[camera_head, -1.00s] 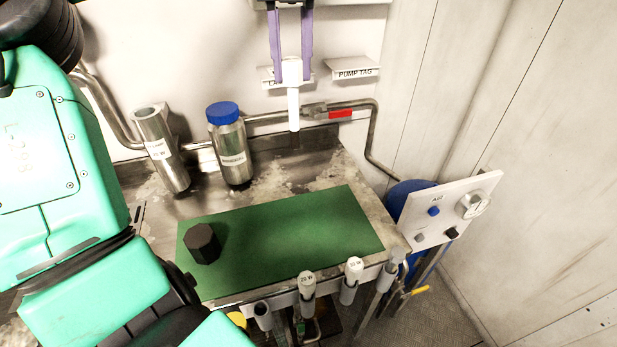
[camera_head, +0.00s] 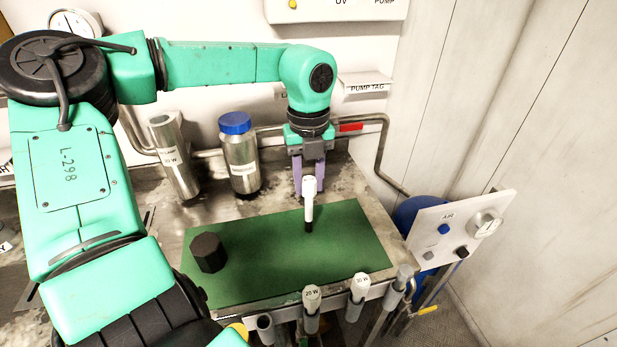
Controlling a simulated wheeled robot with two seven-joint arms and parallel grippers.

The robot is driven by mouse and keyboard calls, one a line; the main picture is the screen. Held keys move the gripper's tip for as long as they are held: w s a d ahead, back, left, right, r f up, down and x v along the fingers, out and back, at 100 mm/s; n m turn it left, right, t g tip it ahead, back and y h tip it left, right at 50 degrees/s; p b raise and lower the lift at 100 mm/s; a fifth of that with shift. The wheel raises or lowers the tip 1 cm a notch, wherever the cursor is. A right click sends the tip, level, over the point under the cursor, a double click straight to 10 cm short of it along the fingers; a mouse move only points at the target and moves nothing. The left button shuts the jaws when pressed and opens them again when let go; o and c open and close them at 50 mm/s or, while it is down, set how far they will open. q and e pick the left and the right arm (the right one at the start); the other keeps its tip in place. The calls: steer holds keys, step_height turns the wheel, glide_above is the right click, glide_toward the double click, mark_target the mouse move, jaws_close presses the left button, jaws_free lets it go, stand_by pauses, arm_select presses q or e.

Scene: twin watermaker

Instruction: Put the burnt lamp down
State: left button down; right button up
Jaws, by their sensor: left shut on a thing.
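My left gripper (camera_head: 308,188) points down with its purple fingers shut on the burnt lamp (camera_head: 308,207), a slim white tube with a dark lower end. The lamp is upright over the green mat (camera_head: 345,255). Its dark tip appears close to the mat's surface; I cannot tell whether it touches. My right gripper is not in view.
A black hexagonal piece (camera_head: 208,252) stands on the mat's left. A labelled steel tube (camera_head: 175,165) and a blue-capped steel canister (camera_head: 240,160) stand behind. The mat's right half is clear.

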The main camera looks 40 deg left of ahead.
arm_select(q)
steer(key=shift+f, duration=0.15)
steer(key=c, duration=0.5)
jaws_free()
steer(key=shift+r, duration=0.3)
steer(key=shift+w+r, duration=0.1)
steer(key=shift+r, duration=0.3)
step_height(320, 180, up, 11)
steer(key=shift+r+b, duration=0.1)
steer(key=shift+b, duration=0.25)
